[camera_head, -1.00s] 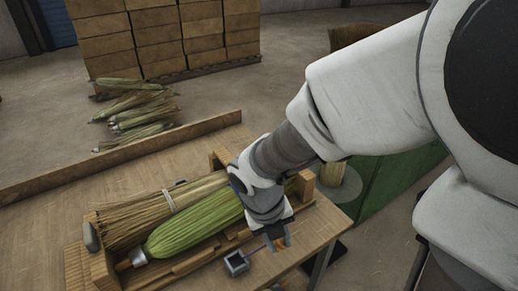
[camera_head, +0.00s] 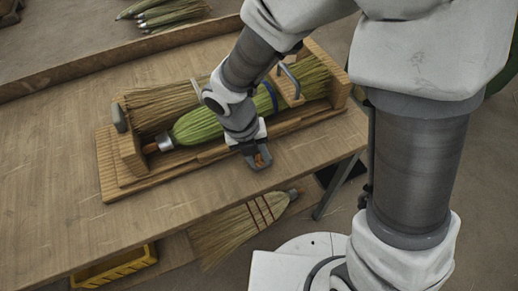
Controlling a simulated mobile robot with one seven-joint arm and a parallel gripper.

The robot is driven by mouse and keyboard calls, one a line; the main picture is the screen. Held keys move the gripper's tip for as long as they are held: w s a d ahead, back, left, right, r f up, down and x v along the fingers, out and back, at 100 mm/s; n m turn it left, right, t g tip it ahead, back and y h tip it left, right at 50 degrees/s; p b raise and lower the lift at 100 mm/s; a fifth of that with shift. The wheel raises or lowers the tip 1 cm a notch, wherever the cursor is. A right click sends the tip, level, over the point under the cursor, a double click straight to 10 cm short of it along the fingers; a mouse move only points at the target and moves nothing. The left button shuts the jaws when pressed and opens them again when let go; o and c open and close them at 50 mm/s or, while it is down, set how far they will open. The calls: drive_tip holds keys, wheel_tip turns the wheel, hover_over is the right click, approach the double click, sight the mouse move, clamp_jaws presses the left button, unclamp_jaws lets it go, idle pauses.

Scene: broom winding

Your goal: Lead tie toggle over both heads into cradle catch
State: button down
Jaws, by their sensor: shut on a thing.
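Two broom heads lie side by side in a wooden cradle (camera_head: 110,172): a straw-coloured head (camera_head: 160,106) behind and a green head (camera_head: 197,126) in front. A pale tie (camera_head: 196,88) shows on the straw head; a blue band (camera_head: 271,97) is around the green one. My gripper (camera_head: 260,160) is low at the cradle's front edge, in front of the green head, shut on a small orange-brown piece that looks like the toggle. Its cord cannot be made out. A grey catch-like piece (camera_head: 120,117) stands at the cradle's left end. My arm hides part of both heads.
A metal handle (camera_head: 290,80) on a wooden piece stands over the heads' right part. The bench (camera_head: 60,150) is clear on the left. A finished broom (camera_head: 235,230) and a yellow crate (camera_head: 118,268) are below the front edge.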

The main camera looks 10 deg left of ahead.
drive_tip(key=c, duration=0.7)
unclamp_jaws()
drive_tip(key=shift+f, duration=0.15)
